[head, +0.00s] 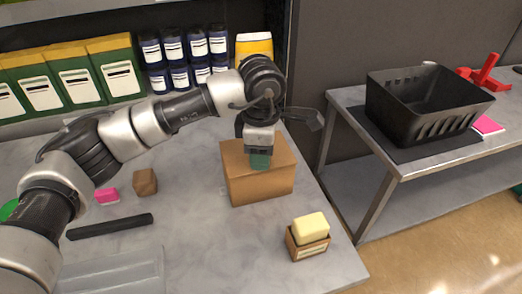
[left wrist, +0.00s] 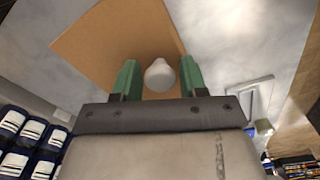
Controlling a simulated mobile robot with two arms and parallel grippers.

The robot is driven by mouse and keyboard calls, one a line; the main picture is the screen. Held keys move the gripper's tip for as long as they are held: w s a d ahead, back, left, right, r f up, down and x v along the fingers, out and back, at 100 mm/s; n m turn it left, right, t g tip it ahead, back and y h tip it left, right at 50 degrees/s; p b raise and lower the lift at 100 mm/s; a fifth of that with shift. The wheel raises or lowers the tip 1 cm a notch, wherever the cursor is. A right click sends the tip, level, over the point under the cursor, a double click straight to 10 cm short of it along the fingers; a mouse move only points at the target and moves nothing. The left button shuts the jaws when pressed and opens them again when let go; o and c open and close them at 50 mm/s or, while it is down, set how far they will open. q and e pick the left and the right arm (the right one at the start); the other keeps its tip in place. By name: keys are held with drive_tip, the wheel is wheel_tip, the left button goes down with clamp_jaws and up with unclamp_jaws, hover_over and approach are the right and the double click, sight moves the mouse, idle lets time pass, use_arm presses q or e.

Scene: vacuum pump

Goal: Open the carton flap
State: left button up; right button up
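The brown carton (head: 262,188) stands on the grey marbled worktop. Its top looks flat and shut in the head view, and it fills the upper middle of the left wrist view (left wrist: 105,45). A white rounded knob (left wrist: 159,76) shows above the carton's brown surface in the left wrist view. My left gripper (head: 260,160) is over the carton's top near its front edge. Its green fingers are apart, one on each side of the knob, with a gap visible on both sides. In the head view the gripper hides the knob. My right gripper is not in view.
A small box with a yellow block (head: 310,227) stands in front of the carton. A brown cube (head: 145,182), a pink block (head: 107,197) and a black bar (head: 110,226) lie left. Shelved goods stand behind. A black crate (head: 425,105) sits on the right table.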

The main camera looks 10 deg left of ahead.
use_arm(q)
clamp_jaws()
drive_tip(key=shift+r, duration=0.15)
drive_tip(key=r+g, duration=0.1)
drive_tip(key=w+r+g+h+p, duration=0.1)
drive_tip(key=g, duration=0.1)
drive_tip(key=shift+w+a+r, duration=0.1)
drive_tip(key=shift+a+r, duration=0.05)
drive_tip(key=shift+a, duration=0.05)
drive_tip(key=shift+w+a+r+g+h, duration=0.2)
drive_tip(key=shift+w+r+g+h, duration=0.4)
drive_tip(key=shift+g, duration=0.3)
drive_tip(key=shift+w+a+r+g+h+p, duration=0.2)
drive_tip(key=shift+w+r+g+h+p, duration=0.2)
drive_tip(key=shift+g, duration=0.4)
drive_tip(key=shift+o, duration=1.6)
unclamp_jaws()
